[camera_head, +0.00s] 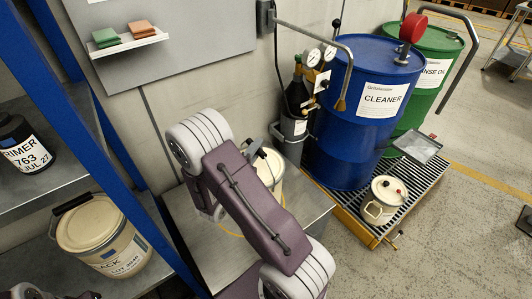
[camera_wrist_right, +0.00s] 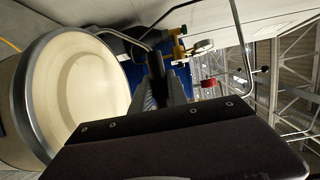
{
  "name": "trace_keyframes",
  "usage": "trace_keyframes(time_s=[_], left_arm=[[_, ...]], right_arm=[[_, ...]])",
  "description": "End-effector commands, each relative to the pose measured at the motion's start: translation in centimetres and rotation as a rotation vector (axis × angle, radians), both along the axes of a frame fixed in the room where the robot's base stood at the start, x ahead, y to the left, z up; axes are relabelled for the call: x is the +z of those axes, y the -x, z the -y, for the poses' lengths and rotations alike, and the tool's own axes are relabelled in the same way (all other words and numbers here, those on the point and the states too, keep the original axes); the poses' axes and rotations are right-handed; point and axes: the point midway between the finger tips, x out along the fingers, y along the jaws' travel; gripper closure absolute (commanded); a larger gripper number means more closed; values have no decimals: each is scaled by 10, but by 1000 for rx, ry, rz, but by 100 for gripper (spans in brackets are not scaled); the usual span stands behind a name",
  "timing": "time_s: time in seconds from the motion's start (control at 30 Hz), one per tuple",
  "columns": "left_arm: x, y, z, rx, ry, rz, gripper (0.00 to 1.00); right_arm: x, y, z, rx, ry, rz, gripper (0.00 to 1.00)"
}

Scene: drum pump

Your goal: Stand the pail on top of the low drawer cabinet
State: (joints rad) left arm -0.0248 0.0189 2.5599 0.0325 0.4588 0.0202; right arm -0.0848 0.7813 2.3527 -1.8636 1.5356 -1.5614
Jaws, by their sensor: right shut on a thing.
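A cream pail (camera_head: 270,168) shows at the centre of the head view, partly hidden behind my right arm. My right gripper (camera_head: 262,153) is at its top, shut on its handle. In the right wrist view the pail (camera_wrist_right: 85,95) fills the left side, its round pale top facing the camera, with the gripper (camera_wrist_right: 160,85) beside its rim on a dark grip. The low drawer cabinet (camera_head: 305,207) has a bare grey metal top, under and around the pail in the head view. Whether the pail's base touches it is hidden by my arm. My left gripper is not in view.
A blue shelf rack (camera_head: 110,150) with another cream pail (camera_head: 95,235) and a dark can (camera_head: 22,145) stands left. A gas cylinder (camera_head: 297,95), blue drum (camera_head: 355,120) and green drum (camera_head: 425,60) stand behind right. A cream can (camera_head: 383,198) sits on the grated pallet (camera_head: 345,205).

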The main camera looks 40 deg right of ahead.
Motion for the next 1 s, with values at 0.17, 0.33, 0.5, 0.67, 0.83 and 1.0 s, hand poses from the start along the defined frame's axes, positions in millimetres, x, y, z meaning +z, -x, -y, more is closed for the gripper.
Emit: trace_keyframes(time_s=[0.17, 0.33, 0.5, 0.67, 0.83, 1.0], left_arm=[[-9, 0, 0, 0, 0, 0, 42], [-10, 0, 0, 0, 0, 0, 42], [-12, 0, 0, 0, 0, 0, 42], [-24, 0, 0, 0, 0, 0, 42], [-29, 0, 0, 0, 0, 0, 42], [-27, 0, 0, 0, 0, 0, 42]], right_arm=[[-14, -25, -7, 1, 8, 7, 100], [-18, -33, -9, 0, 7, 6, 100], [-22, -33, -9, 0, 8, 5, 100], [-45, -33, -9, 0, 7, 4, 100], [-59, -33, -9, 0, 7, 7, 100], [-57, -33, -9, 0, 7, 7, 100]])
